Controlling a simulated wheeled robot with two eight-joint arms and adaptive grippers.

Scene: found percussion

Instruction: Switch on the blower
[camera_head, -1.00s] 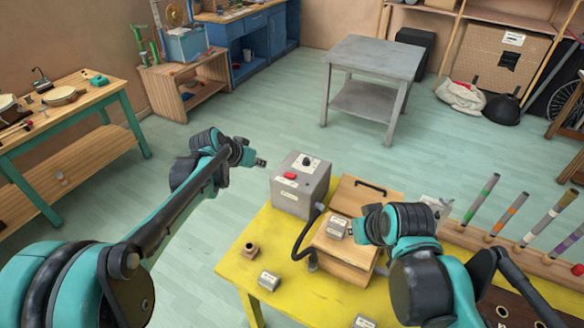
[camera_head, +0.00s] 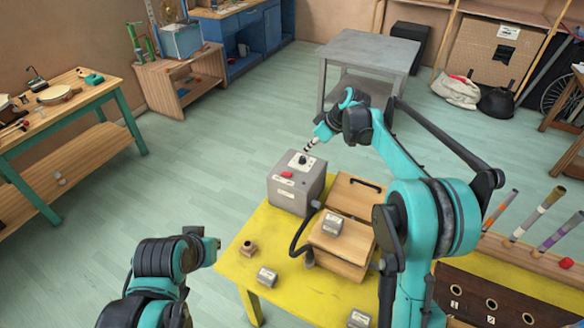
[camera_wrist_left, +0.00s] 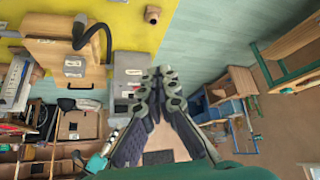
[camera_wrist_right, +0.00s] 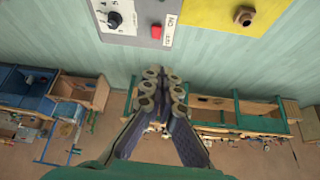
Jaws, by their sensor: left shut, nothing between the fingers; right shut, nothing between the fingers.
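The blower looks to be the grey box (camera_head: 285,196) at the yellow table's far left corner. Its top carries a red switch (camera_head: 287,174) and a black knob (camera_head: 303,159). A dark hose (camera_head: 297,238) runs from its side. My right gripper (camera_head: 309,146) is shut and empty just above and behind the box, near the knob. In the right wrist view the red switch (camera_wrist_right: 156,31) and knob (camera_wrist_right: 113,19) lie beyond the shut fingertips (camera_wrist_right: 163,80), apart from them. My left gripper (camera_head: 214,246) is shut and empty, left of the table; its fingers (camera_wrist_left: 158,80) show in its wrist view.
A wooden box (camera_head: 341,252) with a small grey block (camera_head: 332,224) stands right of the blower. Open floor lies left of the blower.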

